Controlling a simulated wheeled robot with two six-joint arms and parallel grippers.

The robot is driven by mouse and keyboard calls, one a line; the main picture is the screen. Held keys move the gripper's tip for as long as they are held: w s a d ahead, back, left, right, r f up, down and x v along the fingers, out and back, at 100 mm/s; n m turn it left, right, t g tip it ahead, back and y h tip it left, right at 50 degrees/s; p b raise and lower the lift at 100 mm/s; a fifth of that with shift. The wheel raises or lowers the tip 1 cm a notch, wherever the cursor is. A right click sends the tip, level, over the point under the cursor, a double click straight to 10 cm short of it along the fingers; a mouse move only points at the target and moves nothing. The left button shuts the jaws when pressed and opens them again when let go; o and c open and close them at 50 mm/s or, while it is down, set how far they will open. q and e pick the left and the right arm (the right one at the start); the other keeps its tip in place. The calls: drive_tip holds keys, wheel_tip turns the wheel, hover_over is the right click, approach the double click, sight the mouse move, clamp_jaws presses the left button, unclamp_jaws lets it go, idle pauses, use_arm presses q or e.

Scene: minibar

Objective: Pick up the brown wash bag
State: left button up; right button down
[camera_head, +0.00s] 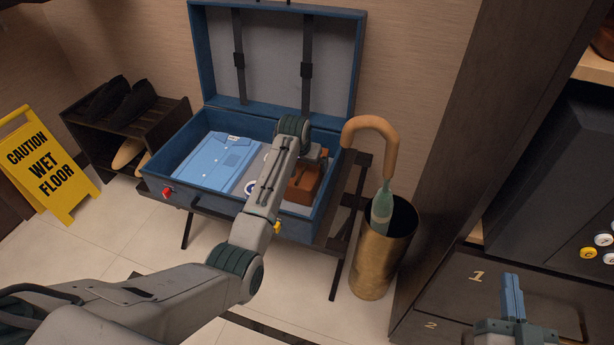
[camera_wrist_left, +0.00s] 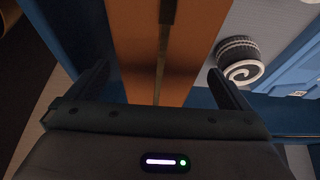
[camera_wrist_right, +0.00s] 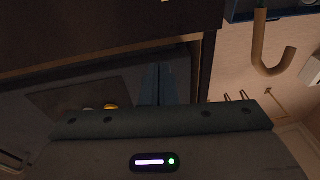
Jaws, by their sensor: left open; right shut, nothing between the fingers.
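The brown wash bag (camera_head: 304,187) sits in the right part of the open blue suitcase (camera_head: 176,197). My left gripper (camera_head: 318,158) is over the bag and hides part of it. In the left wrist view the bag (camera_wrist_left: 142,50) fills the space between the spread fingers (camera_wrist_left: 162,82), with its dark zip line running between them. The left gripper is open; I cannot tell whether a finger touches the bag. My right gripper (camera_head: 513,296) is shut and empty at the lower right, in front of the drawers.
A folded blue shirt (camera_head: 215,162) lies in the suitcase, with a rolled striped item (camera_wrist_left: 238,62) beside the bag. A brass umbrella stand (camera_head: 378,260) stands right of the suitcase. A shoe rack (camera_head: 90,140) and a yellow wet-floor sign (camera_head: 48,170) are at left.

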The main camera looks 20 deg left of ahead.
use_arm(q)
drive_tip(key=shift+w+f, duration=0.15)
drive_tip(key=shift+f, duration=0.35)
use_arm(e)
drive_tip(key=shift+r+t, duration=0.6)
drive_tip(key=shift+r, duration=0.35)
use_arm(q)
drive_tip(key=x, duration=0.1)
drive_tip(key=b+x, duration=0.1)
drive_tip(key=x, duration=0.1)
drive_tip(key=b+x, duration=0.1)
drive_tip(key=shift+s+f, duration=0.25)
drive_tip(key=shift+f, duration=0.35)
use_arm(e)
wheel_tip(320, 180, up, 9)
drive_tip(key=s+n+t+y, duration=0.1)
drive_tip(key=s+t, duration=0.1)
drive_tip(key=t, duration=0.4)
drive_tip(key=shift+s+n, duration=0.2)
drive_tip(key=shift+n, duration=0.2)
use_arm(q)
drive_tip(key=shift+c, duration=0.4)
drive_tip(key=shift+w+r, duration=0.1)
drive_tip(key=c, duration=0.9)
drive_tip(key=shift+c, duration=0.2)
